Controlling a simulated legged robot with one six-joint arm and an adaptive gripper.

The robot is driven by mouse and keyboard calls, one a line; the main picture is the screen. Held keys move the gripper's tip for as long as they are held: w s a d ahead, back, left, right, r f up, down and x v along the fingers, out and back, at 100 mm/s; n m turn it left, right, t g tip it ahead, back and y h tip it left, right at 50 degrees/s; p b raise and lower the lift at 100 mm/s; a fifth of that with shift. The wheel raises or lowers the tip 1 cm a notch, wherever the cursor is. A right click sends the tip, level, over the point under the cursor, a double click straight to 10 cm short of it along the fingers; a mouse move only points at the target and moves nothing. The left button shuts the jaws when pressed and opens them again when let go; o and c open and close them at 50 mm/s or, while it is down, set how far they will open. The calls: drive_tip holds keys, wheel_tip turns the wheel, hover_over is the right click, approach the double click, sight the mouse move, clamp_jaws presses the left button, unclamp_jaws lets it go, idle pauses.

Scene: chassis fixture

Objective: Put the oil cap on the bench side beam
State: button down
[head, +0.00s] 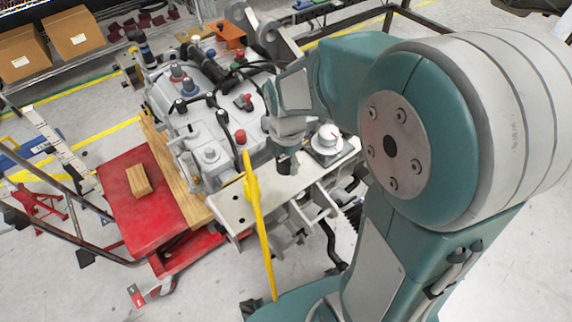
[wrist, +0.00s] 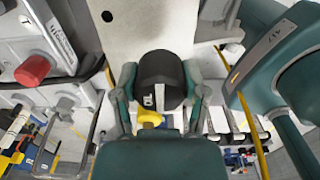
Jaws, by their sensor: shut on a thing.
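My gripper (wrist: 160,98) is shut on the black oil cap (wrist: 158,70), which has white lettering and lies between the two fingers in the wrist view. A yellow part shows at the cap's near edge. In the head view the cap (head: 284,166) is a small dark shape under my gripper (head: 285,150), partly hidden by it. The bench side beam (head: 234,207) is a pale flat plate with dark holes along the front of the bench. It also shows beyond the cap in the wrist view (wrist: 150,25). The cap appears over the beam; whether they touch I cannot tell.
A grey gearbox-like assembly (head: 208,125) with hoses and coloured caps stands behind the beam. A white round dial device (head: 327,138) is right of my gripper. A yellow strap (head: 257,215) hangs across the beam. A red platform (head: 145,205) with a wooden block (head: 139,180) is left.

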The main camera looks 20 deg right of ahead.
sight(283, 176)
drive_tip(key=f, duration=0.1)
drive_tip(key=w+f, duration=0.1)
drive_tip(key=f, duration=0.1)
drive_tip(key=w+f, duration=0.1)
drive_tip(key=f, duration=0.1)
drive_tip(key=shift+a+f, duration=0.25)
drive_tip(key=shift+a, duration=0.15)
drive_tip(key=shift+d+f, duration=0.2)
drive_tip(key=shift+d, duration=0.35)
drive_tip(key=shift+c, duration=1.5)
unclamp_jaws()
drive_tip(key=shift+a, duration=0.15)
drive_tip(key=shift+o, duration=0.9)
drive_tip(key=shift+a, duration=0.35)
drive_tip(key=shift+d, duration=0.1)
drive_tip(key=shift+d, duration=0.1)
